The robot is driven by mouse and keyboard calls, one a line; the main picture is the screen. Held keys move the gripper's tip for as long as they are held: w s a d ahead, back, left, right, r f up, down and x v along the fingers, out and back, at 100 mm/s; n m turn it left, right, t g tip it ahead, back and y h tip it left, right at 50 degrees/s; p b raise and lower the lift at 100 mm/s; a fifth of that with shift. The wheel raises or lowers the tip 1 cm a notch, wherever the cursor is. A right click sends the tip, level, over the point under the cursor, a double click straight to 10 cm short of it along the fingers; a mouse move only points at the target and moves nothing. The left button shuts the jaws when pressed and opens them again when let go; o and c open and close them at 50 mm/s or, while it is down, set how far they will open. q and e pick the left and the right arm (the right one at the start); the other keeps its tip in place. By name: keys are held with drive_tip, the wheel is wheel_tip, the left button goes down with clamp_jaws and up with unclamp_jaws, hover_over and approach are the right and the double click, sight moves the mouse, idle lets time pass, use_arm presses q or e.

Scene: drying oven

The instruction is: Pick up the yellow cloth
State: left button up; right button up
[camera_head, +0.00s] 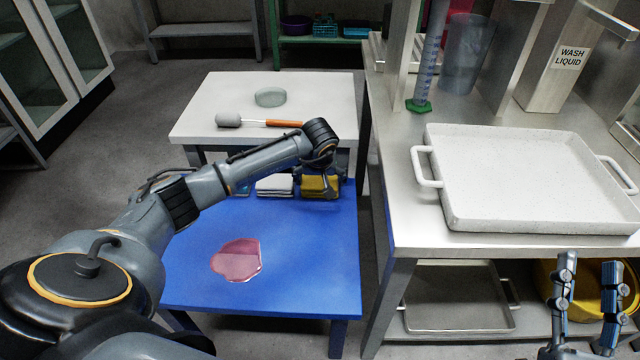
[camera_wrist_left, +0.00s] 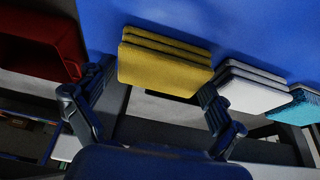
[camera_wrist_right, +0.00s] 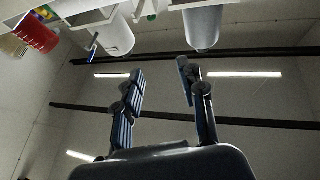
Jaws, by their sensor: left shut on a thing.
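The folded yellow cloth (camera_head: 322,187) is at the back edge of the blue table (camera_head: 310,270), partly hidden by my left gripper (camera_head: 321,182) from above. In the left wrist view the yellow cloth (camera_wrist_left: 165,65) sits between the two fingers of the left gripper (camera_wrist_left: 158,82), one at each side of it, and the gripper is shut on it. I cannot tell whether the cloth is clear of the table. My right gripper (camera_head: 590,264) is open and empty at the lower right; its spread fingers (camera_wrist_right: 158,75) also show in the right wrist view.
A white folded cloth (camera_wrist_left: 252,90) and a blue one (camera_wrist_left: 300,108) lie beside the yellow one. A red object (camera_wrist_left: 45,45) is on its other side. A pink spill (camera_head: 236,260) marks the blue table. A white tray (camera_head: 530,180) stands on the steel bench at right.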

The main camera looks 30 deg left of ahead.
sight(320, 178)
use_arm(q)
drive_tip(key=shift+r, duration=0.1)
wheel_tip(320, 178, up, 4)
drive_tip(key=shift+f+p, duration=0.25)
drive_tip(key=shift+p, duration=0.65)
use_arm(e)
wheel_tip(320, 178, down, 13)
drive_tip(key=d+g+h+p, duration=0.2)
drive_tip(key=g+h, duration=0.1)
drive_tip(key=g, duration=0.5)
use_arm(q)
drive_tip(key=s+r+p, duration=0.1)
drive_tip(key=s+r, duration=0.3)
drive_tip(key=s, duration=0.3)
drive_tip(key=s+d+r, duration=0.1)
drive_tip(key=s+r, duration=0.4)
drive_tip(key=s, duration=0.2)
drive_tip(key=shift+d+r+p, duration=0.15)
drive_tip(key=shift+p, duration=0.2)
use_arm(e)
drive_tip(key=s+d+f+g+h, duration=0.1)
drive_tip(key=s+d+f+g, duration=0.2)
drive_tip(key=s+f+g, duration=0.3)
wheel_tip(320, 178, down, 2)
drive_tip(key=shift+s+m+h, duration=0.3)
drive_tip(key=shift+s+h, duration=0.1)
drive_tip(key=shift+s, duration=0.05)
